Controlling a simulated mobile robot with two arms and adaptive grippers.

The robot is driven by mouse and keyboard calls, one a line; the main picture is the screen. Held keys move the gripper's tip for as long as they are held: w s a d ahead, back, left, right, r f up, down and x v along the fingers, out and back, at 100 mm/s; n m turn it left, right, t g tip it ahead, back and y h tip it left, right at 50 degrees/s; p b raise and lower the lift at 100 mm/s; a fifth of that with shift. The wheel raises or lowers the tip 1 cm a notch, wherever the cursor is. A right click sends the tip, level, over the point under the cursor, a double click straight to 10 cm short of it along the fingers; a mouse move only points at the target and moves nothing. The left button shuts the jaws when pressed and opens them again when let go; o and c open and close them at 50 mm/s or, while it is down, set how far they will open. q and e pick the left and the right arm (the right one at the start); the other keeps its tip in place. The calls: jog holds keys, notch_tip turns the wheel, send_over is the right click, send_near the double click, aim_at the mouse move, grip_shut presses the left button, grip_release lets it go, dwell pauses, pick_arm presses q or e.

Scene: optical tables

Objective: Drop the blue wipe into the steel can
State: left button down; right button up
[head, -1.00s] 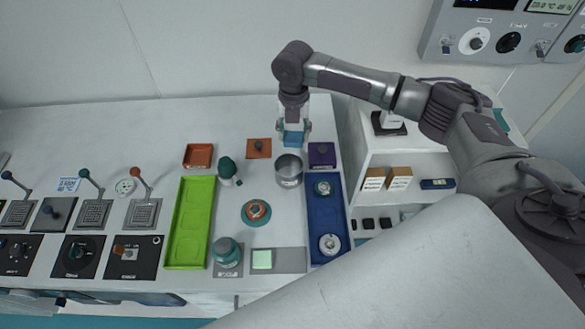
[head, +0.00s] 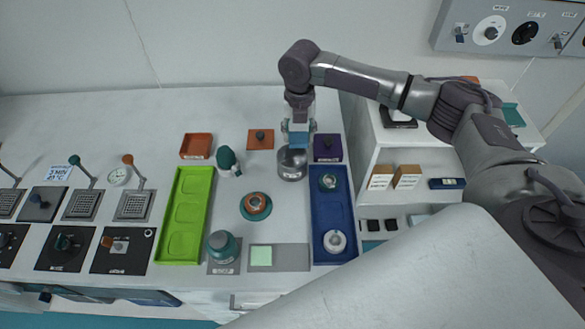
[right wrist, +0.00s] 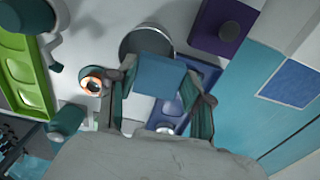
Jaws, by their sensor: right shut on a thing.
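My right gripper (head: 298,130) is shut on the blue wipe (head: 298,141), a small flat blue piece. It holds the wipe just above the back part of the steel can (head: 291,173), a round grey metal can standing on the table. In the right wrist view the wipe (right wrist: 160,77) sits between the fingertips and covers part of the can (right wrist: 146,40), whose rim and dark inside show behind it. The exact height of the wipe over the rim is hard to tell. My left gripper is in neither view.
Around the can stand an orange square tray with a knob (head: 260,139), a purple one (head: 327,148), a dark green knobbed piece (head: 227,158) and a blue tray (head: 333,215). A green tray (head: 183,247) lies to the left. A white shelf (head: 412,157) stands at right.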

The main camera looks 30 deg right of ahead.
jog(key=shift+r, duration=0.1)
jog(key=o, duration=1.1)
notch_tip(320, 180, up, 12)
